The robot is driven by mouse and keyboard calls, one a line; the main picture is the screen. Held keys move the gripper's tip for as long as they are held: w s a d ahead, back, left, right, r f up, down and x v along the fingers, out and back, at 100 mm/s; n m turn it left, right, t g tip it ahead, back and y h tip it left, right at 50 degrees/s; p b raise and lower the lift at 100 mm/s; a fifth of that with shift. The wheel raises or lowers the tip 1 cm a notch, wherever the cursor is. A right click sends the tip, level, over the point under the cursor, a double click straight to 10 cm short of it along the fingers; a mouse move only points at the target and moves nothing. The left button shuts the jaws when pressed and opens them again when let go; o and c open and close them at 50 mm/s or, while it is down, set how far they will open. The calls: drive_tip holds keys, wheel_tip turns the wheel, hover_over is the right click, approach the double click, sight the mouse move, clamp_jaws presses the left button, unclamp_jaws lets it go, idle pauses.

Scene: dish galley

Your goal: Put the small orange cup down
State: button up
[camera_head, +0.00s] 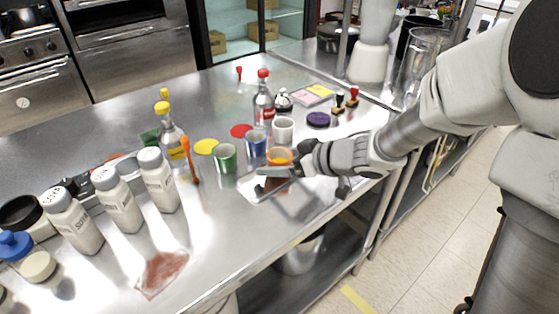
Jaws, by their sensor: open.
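The small orange cup (280,156) stands on the steel counter (228,278), at the back edge of a pale sheet or tray. My gripper (275,171) reaches in from the right, low over the counter and right beside the cup. Its jaws are open. One dark finger shows in front of the cup's lower part and hides it. I cannot tell whether the fingers touch the cup.
A blue cup (256,148), a green cup (225,160) and a white cup (283,130) stand close behind and left. Bottles and white shakers (158,180) line the left. A reddish cloth (162,273) lies near the front edge, with bare steel around it.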

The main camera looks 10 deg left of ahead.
drive_tip(key=shift+d+r, duration=0.2)
drive_tip(key=shift+r, duration=0.15)
drive_tip(key=p+v, duration=0.5)
drive_tip(key=v, duration=0.6)
drive_tip(key=shift+s+d, duration=0.2)
drive_tip(key=w+d+r+m+t+h, duration=0.3)
drive_tip(key=w+d+r+t+h, duration=0.25)
drive_tip(key=d, duration=0.25)
drive_tip(key=s+d+r+m+h, duration=0.3)
drive_tip(key=d+r+m+h, duration=0.25)
drive_tip(key=d, duration=0.25)
drive_tip(key=s+a+f+m+g, duration=0.1)
drive_tip(key=s+g, duration=0.1)
drive_tip(key=s, duration=0.7)
drive_tip(key=s+a+f+m+g, duration=0.1)
drive_tip(key=s+m+g, duration=0.1)
drive_tip(key=s, duration=0.7)
drive_tip(key=shift+s+a+g+y, duration=0.3)
drive_tip(key=shift+s+a+g, duration=0.1)
drive_tip(key=shift+g, duration=0.35)
drive_tip(key=shift+p, duration=0.3)
